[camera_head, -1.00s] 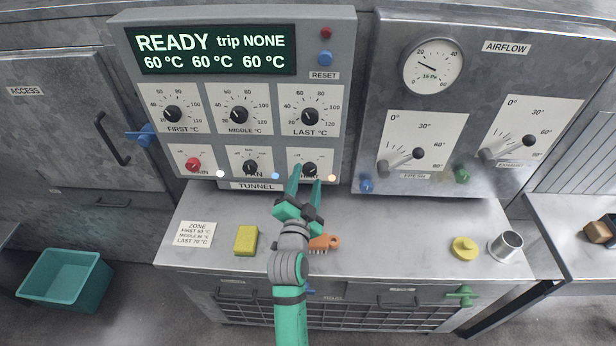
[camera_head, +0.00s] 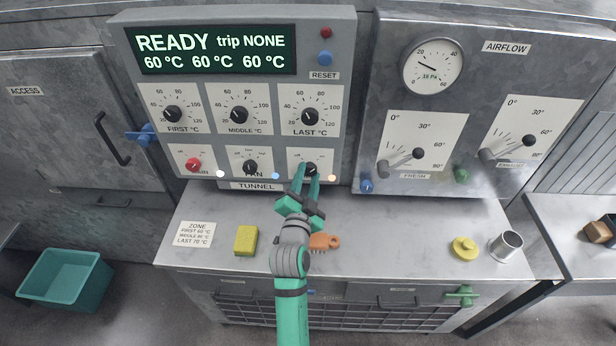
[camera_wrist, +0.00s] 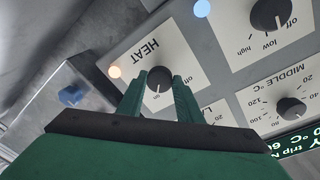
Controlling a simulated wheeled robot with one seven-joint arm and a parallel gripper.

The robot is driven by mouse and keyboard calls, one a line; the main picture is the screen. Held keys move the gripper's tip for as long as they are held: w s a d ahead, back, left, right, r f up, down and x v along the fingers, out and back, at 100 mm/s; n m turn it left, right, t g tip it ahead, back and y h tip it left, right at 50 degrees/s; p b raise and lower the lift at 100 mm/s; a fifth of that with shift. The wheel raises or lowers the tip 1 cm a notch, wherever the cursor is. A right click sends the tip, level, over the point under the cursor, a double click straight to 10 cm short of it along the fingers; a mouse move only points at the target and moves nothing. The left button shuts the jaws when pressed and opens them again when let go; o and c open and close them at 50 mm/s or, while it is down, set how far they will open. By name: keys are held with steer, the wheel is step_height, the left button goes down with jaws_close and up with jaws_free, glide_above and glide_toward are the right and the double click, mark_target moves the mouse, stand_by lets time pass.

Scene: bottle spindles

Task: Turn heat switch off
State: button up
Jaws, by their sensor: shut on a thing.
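The heat switch (camera_head: 311,169) is a small black knob on a white plate at the lower right of the tunnel panel. In the wrist view the plate reads HEAT and the knob (camera_wrist: 160,77) sits between my fingertips, with "on" printed beside it. My gripper (camera_head: 307,172) is shut on the knob from the front, and its fingers also show in the wrist view (camera_wrist: 160,84). The fingers hide part of the plate and I cannot read the pointer's direction. An orange lamp (camera_head: 332,178) glows beside the plate.
The fan knob (camera_head: 251,167) and red main knob (camera_head: 193,164) are to the left. Temperature dials sit above. On the bench below are a yellow sponge (camera_head: 246,240) and an orange brush (camera_head: 324,242). The airflow panel (camera_head: 480,188) projects on the right.

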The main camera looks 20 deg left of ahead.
steer(key=n, duration=0.4)
steer(key=shift+f, duration=0.1)
steer(key=n, duration=0.4)
steer(key=shift+d+f+n+t+y, duration=0.1)
steer(key=shift+n+t+y, duration=0.2)
steer(key=shift+n+y, duration=0.1)
steer(key=n, duration=0.5)
steer(key=shift+y, duration=0.3)
steer(key=shift+d+n+y, duration=0.1)
steer(key=shift+n+y, duration=0.2)
steer(key=shift+n, duration=2.1)
